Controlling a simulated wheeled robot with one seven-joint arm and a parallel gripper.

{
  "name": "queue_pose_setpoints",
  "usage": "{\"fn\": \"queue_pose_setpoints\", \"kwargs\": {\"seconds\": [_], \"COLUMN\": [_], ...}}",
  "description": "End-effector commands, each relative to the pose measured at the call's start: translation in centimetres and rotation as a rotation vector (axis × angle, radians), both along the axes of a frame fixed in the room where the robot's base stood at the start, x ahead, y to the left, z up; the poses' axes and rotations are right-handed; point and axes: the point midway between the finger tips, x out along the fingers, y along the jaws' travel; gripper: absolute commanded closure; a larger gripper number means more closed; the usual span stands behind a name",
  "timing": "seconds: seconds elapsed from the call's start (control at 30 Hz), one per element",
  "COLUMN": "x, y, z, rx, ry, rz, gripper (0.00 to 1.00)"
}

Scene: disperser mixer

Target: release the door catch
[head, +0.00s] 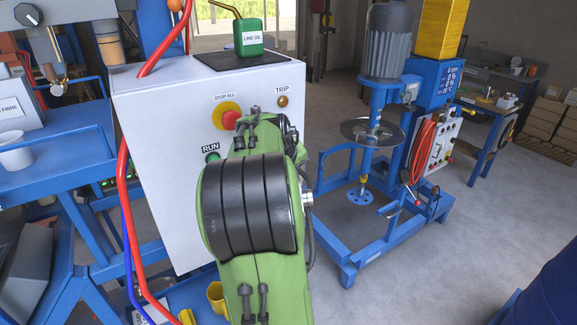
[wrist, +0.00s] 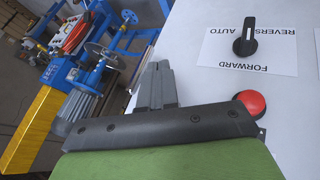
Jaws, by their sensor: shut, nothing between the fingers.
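I cannot make out a door catch in either view. The white cabinet (head: 155,110) stands close ahead in the head view, with its face partly hidden by my green arm. In the wrist view, my gripper (wrist: 157,70) is shut and empty, close beside the white panel (wrist: 185,60). On that panel are a black selector knob (wrist: 245,40) on a label reading FORWARD, AUTO and REVERS, and a round red button (wrist: 250,103) right of my fingers. Whether the fingers touch the panel cannot be told. My fingers are hidden behind the arm in the head view.
The cabinet front carries a red STOP-ALL button (head: 229,115), a TRIP lamp (head: 283,101) and a green RUN button (head: 212,156). A green oil can (head: 249,37) stands on top. Red hose (head: 128,200) hangs at left. The blue mixer (head: 375,180) stands behind right; the floor between is clear.

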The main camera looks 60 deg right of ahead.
Motion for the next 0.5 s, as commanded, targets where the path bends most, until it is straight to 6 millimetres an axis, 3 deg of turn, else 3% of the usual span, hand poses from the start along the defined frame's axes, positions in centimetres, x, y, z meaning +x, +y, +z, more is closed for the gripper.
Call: {"fn": "queue_pose_setpoints", "kwargs": {"seconds": [0.2,0.5], "x": [0.3,0.4], "y": [-1.6,-1.7], "z": [-2.1,-2.3], "rx": [0.001,0.0], "ry": [0.0,-0.001], "rz": [-0.001,0.001], "gripper": [1.0,1.0]}}
